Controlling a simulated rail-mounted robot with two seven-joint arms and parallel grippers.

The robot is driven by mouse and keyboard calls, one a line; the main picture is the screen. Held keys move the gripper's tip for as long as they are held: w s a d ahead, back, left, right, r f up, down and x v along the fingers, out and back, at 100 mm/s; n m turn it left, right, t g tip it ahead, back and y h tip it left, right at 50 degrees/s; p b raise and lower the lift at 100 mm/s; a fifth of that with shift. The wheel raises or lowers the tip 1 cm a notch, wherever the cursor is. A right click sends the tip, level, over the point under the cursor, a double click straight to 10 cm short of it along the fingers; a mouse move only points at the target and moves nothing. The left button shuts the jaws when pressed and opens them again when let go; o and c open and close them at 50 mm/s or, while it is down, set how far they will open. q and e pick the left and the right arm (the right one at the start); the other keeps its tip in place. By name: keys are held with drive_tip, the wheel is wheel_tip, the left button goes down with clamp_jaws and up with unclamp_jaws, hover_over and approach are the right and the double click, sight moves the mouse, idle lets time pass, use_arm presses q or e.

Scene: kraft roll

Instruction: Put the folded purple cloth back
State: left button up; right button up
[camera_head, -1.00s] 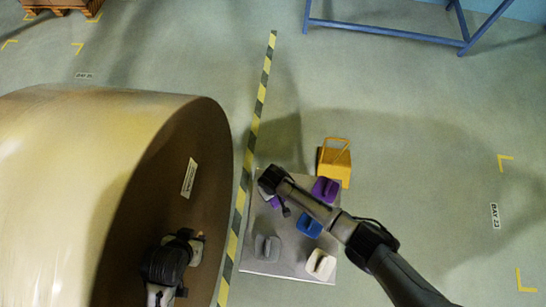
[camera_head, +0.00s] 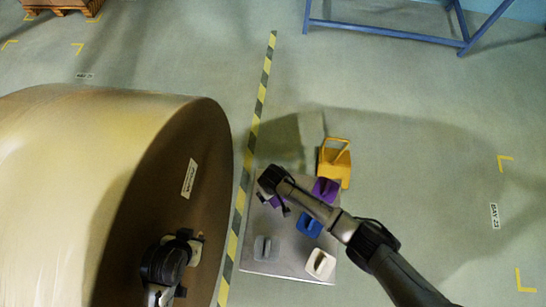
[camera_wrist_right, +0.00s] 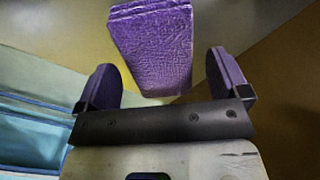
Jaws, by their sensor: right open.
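The folded purple cloth (camera_wrist_right: 155,48) shows in the right wrist view as a textured block. It lies between and beyond the two spread fingers of my right gripper (camera_wrist_right: 161,63), which is open; contact with the fingers cannot be made out. In the head view my right gripper (camera_head: 280,203) is low over the left part of a grey table (camera_head: 285,266), with a patch of purple (camera_head: 276,201) just under it, mostly hidden by the wrist. My left gripper (camera_head: 188,243) is in front of the roll's end face; its jaws are too small to read.
A second purple item (camera_head: 326,190), a blue one (camera_head: 309,225), a white one (camera_head: 320,263) and a grey one (camera_head: 266,248) stand on the table. A yellow caddy (camera_head: 335,163) is at its back right. The huge kraft roll (camera_head: 90,180) fills the left; the right floor is clear.

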wheel_tip(320, 180, up, 11)
drive_tip(key=p, duration=0.2)
drive_tip(key=shift+r+p, duration=0.15)
drive_tip(key=shift+p, duration=0.25)
drive_tip(key=s+d+r+m+t, duration=0.1)
drive_tip(key=s+d+r+m, duration=0.1)
drive_tip(key=s+d+r, duration=0.3)
drive_tip(key=s+d+r+m+t, duration=0.2)
drive_tip(key=s+d+r, duration=0.4)
drive_tip(key=s+d, duration=0.7)
drive_tip(key=d+m, duration=0.1)
drive_tip(key=d, duration=0.2)
drive_tip(key=shift+d+t, duration=0.3)
drive_tip(key=shift+d, duration=0.1)
drive_tip(key=shift+s, duration=0.1)
